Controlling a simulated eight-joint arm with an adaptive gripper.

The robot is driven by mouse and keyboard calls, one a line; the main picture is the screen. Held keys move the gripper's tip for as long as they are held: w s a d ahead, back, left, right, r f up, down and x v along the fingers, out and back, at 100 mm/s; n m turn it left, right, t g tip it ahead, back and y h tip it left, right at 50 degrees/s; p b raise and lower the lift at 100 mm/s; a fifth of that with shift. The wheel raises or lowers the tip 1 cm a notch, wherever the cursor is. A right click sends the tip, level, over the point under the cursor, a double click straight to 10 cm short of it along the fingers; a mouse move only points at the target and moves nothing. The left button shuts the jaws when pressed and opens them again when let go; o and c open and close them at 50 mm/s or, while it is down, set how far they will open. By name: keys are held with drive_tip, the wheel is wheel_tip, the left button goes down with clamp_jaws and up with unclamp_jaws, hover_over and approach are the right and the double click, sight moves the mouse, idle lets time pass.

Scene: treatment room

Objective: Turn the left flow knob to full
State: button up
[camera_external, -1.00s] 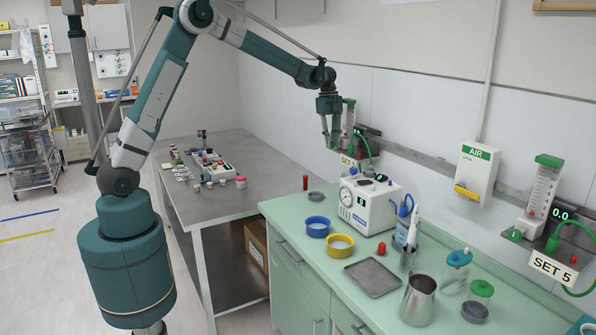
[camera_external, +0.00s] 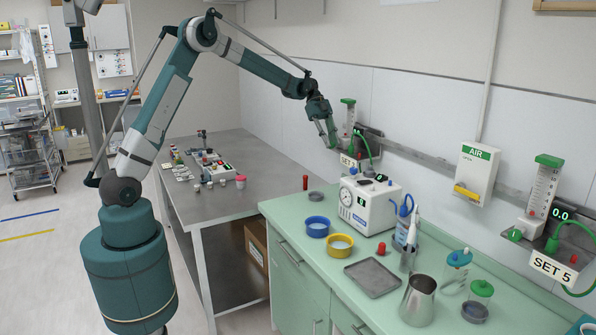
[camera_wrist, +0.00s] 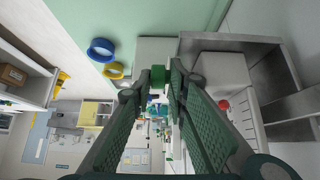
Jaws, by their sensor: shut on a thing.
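The left flowmeter (camera_external: 348,115), a clear tube with a green top, stands on the wall rail at the back. My gripper (camera_external: 332,143) is at its lower left side. In the wrist view my gripper (camera_wrist: 159,82) has its fingertips close together on a small green knob (camera_wrist: 158,74), the left flow knob. In the external view my fingers hide this knob. The SET label (camera_external: 349,160) hangs below the flowmeter; its number is too small to read. The knob's exact angle cannot be told.
A white device with a dial (camera_external: 370,205) stands on the green counter below the flowmeter. A blue ring dish (camera_external: 317,226) and a yellow one (camera_external: 341,245) are beside it. The right flowmeter (camera_external: 543,190) with the SET 5 label (camera_external: 553,268) is far right.

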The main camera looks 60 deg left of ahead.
drive_tip(key=shift+s+f, duration=0.1)
drive_tip(key=shift+s, duration=0.1)
drive_tip(key=o, duration=0.7)
drive_tip(key=shift+w+r, duration=0.1)
drive_tip(key=shift+r, duration=0.1)
drive_tip(key=shift+a+r, duration=0.15)
drive_tip(key=shift+a, duration=0.05)
drive_tip(key=v, duration=1.1)
drive_tip(key=shift+r, duration=0.15)
